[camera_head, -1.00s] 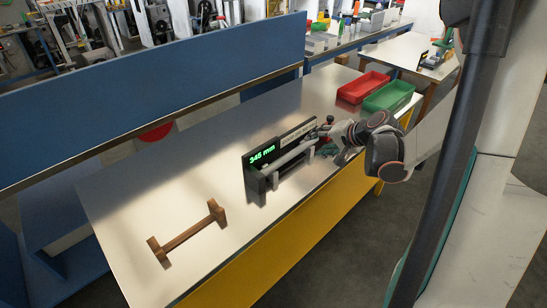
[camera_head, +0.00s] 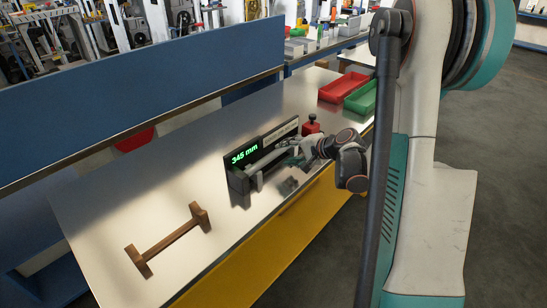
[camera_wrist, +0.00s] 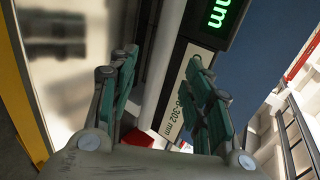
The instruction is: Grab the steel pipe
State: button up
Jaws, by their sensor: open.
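The steel pipe (camera_head: 259,168) is a light grey bar in the front of the black dispenser frame, below its green "345 mm" display (camera_head: 244,154). Its right part is hidden behind my gripper. My gripper (camera_head: 288,160) is at the pipe's right part, low over the table. In the wrist view my gripper (camera_wrist: 165,85) is open, its green-padded fingers apart. A pale bar, seemingly the pipe (camera_wrist: 165,65), runs between them. I cannot tell whether either finger touches it. The display's edge (camera_wrist: 215,18) and a white label (camera_wrist: 185,92) are close by the right finger.
A brown wooden stand (camera_head: 170,240) is at the table's left front. A red button box (camera_head: 311,125) stands behind my wrist. Red (camera_head: 343,87) and green (camera_head: 362,99) trays are at the far right. The metal table top (camera_head: 110,205) is mostly clear; a blue panel (camera_head: 140,95) stands behind.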

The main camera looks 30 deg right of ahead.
aim_at(278, 154)
jog(key=b+x, duration=0.2)
jog(key=x, duration=0.3)
jog(key=shift+a, duration=0.1)
grip_shut()
jog(key=shift+r, duration=0.1)
